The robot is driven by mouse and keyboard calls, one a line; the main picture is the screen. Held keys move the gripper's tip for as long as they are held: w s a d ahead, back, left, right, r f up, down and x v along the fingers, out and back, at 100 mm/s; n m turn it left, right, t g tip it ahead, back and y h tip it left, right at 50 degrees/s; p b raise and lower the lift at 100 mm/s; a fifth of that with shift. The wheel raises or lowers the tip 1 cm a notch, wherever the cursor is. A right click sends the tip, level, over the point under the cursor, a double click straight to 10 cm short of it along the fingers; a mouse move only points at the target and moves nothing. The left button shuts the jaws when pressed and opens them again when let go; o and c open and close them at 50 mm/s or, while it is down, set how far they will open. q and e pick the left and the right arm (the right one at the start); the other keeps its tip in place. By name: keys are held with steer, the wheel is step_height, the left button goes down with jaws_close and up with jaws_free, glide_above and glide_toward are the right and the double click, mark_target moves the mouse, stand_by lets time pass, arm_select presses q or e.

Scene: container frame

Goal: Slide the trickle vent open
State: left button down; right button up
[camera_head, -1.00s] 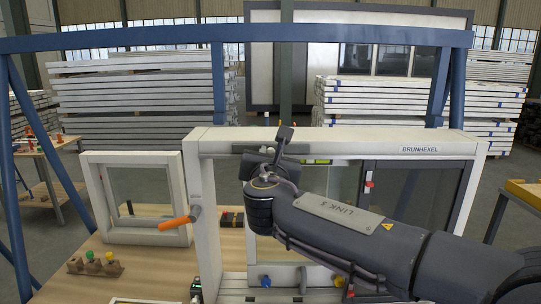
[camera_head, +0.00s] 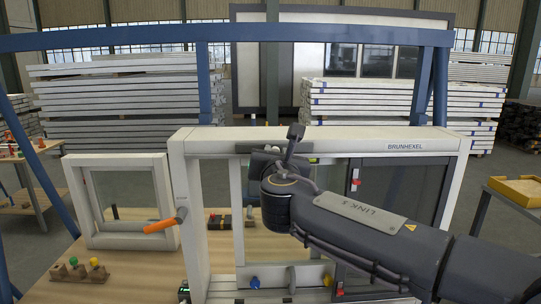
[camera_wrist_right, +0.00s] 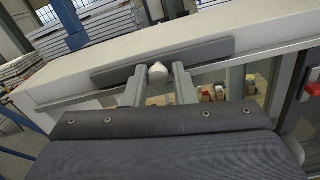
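The trickle vent is a dark grey strip (camera_head: 215,149) along the top bar of the white window frame (camera_head: 181,220). It also shows as a long strip (camera_wrist_right: 207,51) in the right wrist view, with a pale rounded knob (camera_wrist_right: 157,74) at its front. My right gripper (camera_wrist_right: 160,80) reaches up to the strip with one finger on each side of the knob. The fingers are apart, and narrow gaps seem to show beside the knob. In the head view my right wrist hides the fingers and knob. My left gripper is not in view.
A small white sash (camera_head: 128,238) with an orange-handled tool (camera_head: 160,226) beside it stands left on the wooden bench (camera_head: 150,283). A block with coloured knobs (camera_head: 80,270) lies in front. Blue posts and stacked profiles (camera_head: 125,100) stand behind. A yellow tray (camera_head: 520,190) is at right.

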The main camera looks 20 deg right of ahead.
steer(key=o, duration=0.4)
steer(key=shift+s+d, duration=0.1)
steer(key=shift+d, duration=0.2)
steer(key=shift+c, duration=0.2)
steer(key=shift+a, duration=0.15)
steer(key=b+v, duration=0.1)
steer(key=v, duration=0.6)
steer(key=shift+s+b, duration=0.35)
steer(key=shift+a, duration=0.15)
